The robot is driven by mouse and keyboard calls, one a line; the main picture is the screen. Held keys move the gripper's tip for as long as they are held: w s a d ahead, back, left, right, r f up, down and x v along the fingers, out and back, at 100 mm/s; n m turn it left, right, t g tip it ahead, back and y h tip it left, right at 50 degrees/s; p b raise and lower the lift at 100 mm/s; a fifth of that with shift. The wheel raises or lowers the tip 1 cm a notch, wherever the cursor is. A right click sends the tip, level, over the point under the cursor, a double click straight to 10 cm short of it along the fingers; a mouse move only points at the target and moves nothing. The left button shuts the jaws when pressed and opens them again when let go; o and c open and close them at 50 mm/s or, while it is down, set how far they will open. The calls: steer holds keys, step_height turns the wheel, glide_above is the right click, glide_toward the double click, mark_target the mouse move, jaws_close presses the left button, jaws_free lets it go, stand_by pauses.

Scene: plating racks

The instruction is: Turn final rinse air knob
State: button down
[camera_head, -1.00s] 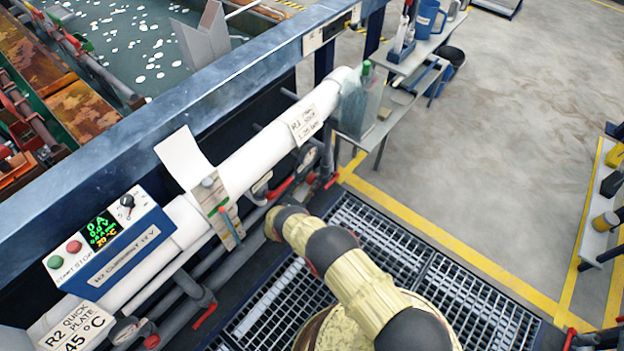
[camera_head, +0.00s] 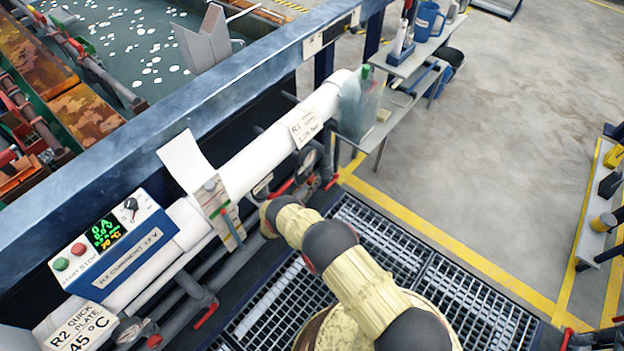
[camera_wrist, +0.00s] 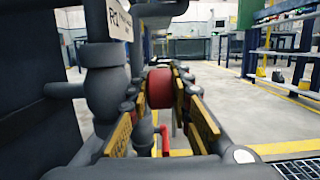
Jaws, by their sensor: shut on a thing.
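A red round knob (camera_wrist: 160,88) shows in the middle of the wrist view, beside grey pipework. My gripper (camera_wrist: 163,84) has its two yellow-and-dark fingers on either side of the knob, shut on it. The knob's far side and its stem are hidden. In the head view my arm reaches toward the pipes below the white pipe (camera_head: 245,165). My gripper and the knob cannot be made out there.
A grey vertical pipe with a bulge (camera_wrist: 106,92) stands close left of my gripper. A red valve handle (camera_wrist: 166,142) sits below the knob. The control box (camera_head: 115,240) is on the tank side. Floor grating (camera_head: 400,255) lies beside my arm.

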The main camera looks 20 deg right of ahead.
steer(key=shift+w+r+g+y+p, duration=0.1)
steer(key=shift+r+g+y+p, duration=0.2)
steer(key=shift+y+p, duration=0.15)
steer(key=shift+f+g+y, duration=0.25)
steer(key=shift+g+y, duration=0.05)
steer(key=shift+y, duration=0.05)
steer(key=c, duration=1.9)
jaws_free()
steer(key=shift+f, duration=0.1)
